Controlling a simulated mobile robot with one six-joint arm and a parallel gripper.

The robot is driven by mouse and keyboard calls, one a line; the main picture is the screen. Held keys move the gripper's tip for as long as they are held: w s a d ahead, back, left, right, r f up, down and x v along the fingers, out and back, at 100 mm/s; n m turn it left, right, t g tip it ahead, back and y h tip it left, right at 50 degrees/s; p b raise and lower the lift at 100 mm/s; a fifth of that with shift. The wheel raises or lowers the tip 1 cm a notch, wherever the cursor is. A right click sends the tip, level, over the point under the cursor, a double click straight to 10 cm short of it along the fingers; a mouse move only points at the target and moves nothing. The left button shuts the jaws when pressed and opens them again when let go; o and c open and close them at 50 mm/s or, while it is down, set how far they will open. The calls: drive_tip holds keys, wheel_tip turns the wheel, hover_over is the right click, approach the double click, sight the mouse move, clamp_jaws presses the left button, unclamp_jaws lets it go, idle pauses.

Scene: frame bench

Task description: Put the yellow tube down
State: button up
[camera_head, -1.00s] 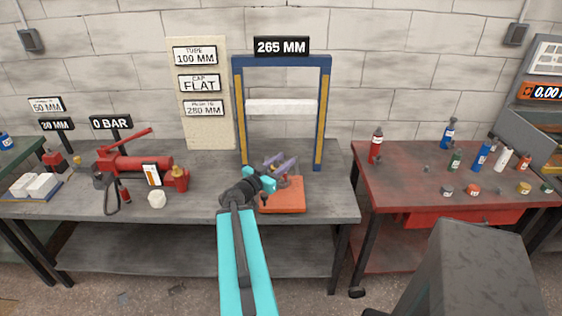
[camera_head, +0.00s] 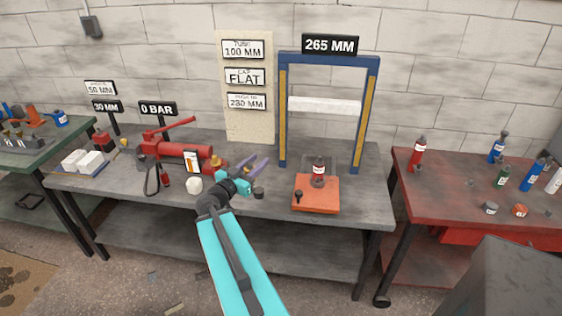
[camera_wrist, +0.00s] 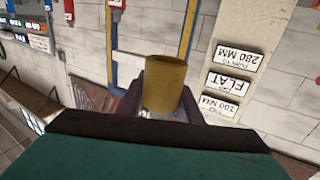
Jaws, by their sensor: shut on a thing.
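The yellow tube (camera_wrist: 165,88) sits between the purple fingers of my gripper (camera_wrist: 160,100) in the wrist view, its open end showing. My gripper (camera_head: 256,166) is shut on it. In the head view my gripper is over the grey bench (camera_head: 120,190), between the red pump and the blue frame. I cannot make out the tube there. How high it is above the bench is hard to tell.
The red hand pump (camera_head: 180,152), a white knob (camera_head: 194,186) and a small dark cup (camera_head: 258,193) are close by.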

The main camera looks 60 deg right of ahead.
drive_tip(key=w+a+n+t, duration=0.2)
drive_tip(key=w+a+t, duration=0.1)
drive_tip(key=w+a, duration=0.75)
drive_tip(key=w+a+n+t, duration=0.25)
drive_tip(key=w+a, duration=0.45)
drive_tip(key=a, duration=0.7)
drive_tip(key=w+a+n+t+y, duration=0.2)
drive_tip(key=a+t, duration=0.1)
drive_tip(key=a, duration=1.1)
drive_tip(key=w+a+f+n+t+y, duration=0.1)
drive_tip(key=w+a+t, duration=0.1)
drive_tip(key=a, duration=1.3)
drive_tip(key=shift+w+n+t+y+b, duration=0.2)
drive_tip(key=shift+n+t+y+b, duration=0.15)
drive_tip(key=shift+t+y+b, duration=0.15)
drive_tip(key=shift+s+a+f, duration=0.1)
drive_tip(key=shift+f, duration=0.05)
